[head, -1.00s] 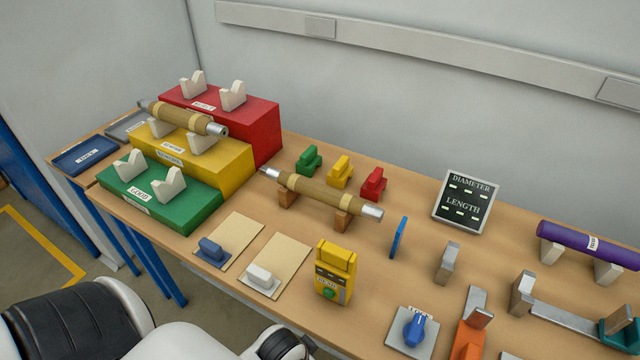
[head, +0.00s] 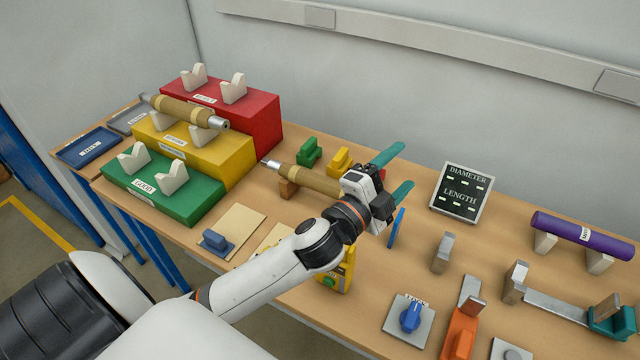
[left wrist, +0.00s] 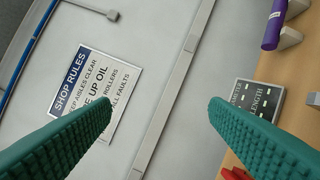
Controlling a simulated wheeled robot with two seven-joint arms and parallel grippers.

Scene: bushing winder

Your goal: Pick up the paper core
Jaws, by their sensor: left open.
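A brown roll with metal ends (head: 318,182) rests on wooden supports mid-table; its right part is hidden behind my left gripper. A similar brown roll (head: 182,110) lies on the white cradles of the yellow block. A purple tube with a white label (head: 580,234) rests on pale supports at the right; its end also shows in the left wrist view (left wrist: 273,25). I cannot tell for sure which is the paper core. My left gripper (head: 404,168) is open and empty, above the table near the middle roll, its teal fingers pointing right. My right gripper is not in view.
Red (head: 262,120), yellow (head: 225,160) and green (head: 190,205) cradle blocks stand at the left. A display panel (head: 462,193) stands beyond the left gripper. Metal posts (head: 443,252), a blue upright piece (head: 396,230) and a blue knob (head: 411,315) occupy the right front.

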